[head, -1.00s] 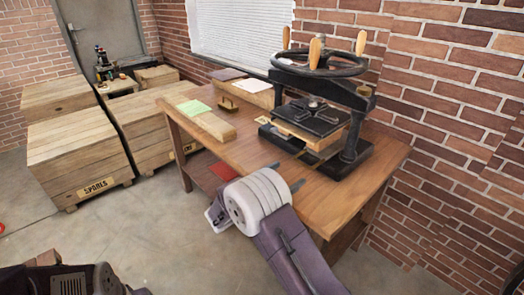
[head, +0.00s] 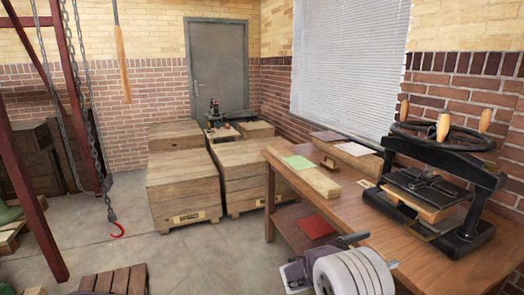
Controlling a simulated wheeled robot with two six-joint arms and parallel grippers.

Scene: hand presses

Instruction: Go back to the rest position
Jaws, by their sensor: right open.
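My right gripper (head: 371,251) is at the bottom of the head view, in front of the near edge of the wooden workbench (head: 437,262). Its two dark fingertips are apart and nothing shows between them. Its light grey ribbed wrist hides part of the bench front. My left gripper is not in the view. The black hand press (head: 468,195) stands on the bench at the right, with a wheel and wooden handles on top. A wooden board lies under its plate. My right gripper is apart from the press.
Wooden crates (head: 184,185) stand by the grey door (head: 217,70). A red hook (head: 117,230) hangs on a chain beside a dark red frame (head: 33,205) at left. A slatted pallet (head: 115,282) is at bottom left. The floor (head: 200,262) between is clear.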

